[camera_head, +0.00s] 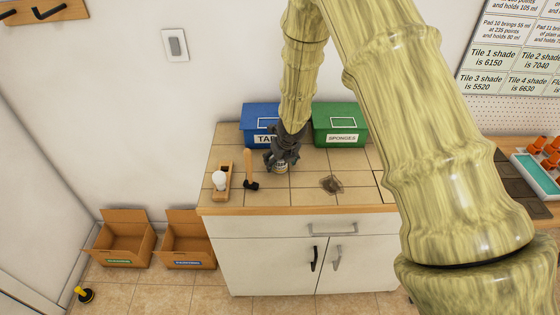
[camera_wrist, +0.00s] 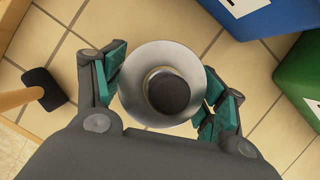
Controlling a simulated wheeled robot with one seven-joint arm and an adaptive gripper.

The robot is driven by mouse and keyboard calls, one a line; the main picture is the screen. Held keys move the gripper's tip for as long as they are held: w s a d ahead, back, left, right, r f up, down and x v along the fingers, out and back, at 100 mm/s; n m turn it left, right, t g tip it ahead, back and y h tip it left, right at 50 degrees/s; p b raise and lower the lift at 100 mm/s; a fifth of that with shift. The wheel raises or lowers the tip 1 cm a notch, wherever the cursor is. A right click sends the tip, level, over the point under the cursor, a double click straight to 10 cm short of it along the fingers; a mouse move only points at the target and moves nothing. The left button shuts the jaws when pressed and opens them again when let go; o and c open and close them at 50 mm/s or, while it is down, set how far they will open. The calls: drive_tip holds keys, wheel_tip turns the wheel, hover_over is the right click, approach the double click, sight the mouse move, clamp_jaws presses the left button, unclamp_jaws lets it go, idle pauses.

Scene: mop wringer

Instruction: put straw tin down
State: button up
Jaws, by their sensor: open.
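The straw tin (camera_wrist: 135,82) stands on the tiled counter and is seen from above in the wrist view, with a pale round rim and a dark round knob in the middle. In the head view the tin (camera_head: 281,168) shows only in part under my gripper (camera_head: 281,158). My gripper (camera_wrist: 163,92) is open, with one green-padded finger on each side of the tin. The right finger is close to the rim, and I cannot tell whether either pad touches it.
A mallet (camera_head: 251,184) and a wooden holder with a white bulb (camera_head: 220,181) stand left of the tin. Behind are a blue bin (camera_head: 259,113) and a green SPONGES bin (camera_head: 340,119). A dark patch (camera_head: 331,184) lies right. The counter's front middle is clear.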

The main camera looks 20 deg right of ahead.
drive_tip(key=shift+w+f, duration=0.15)
drive_tip(key=shift+f, duration=0.05)
drive_tip(key=c, duration=1.1)
drive_tip(key=shift+c, duration=0.5)
drive_tip(key=shift+r, duration=0.25)
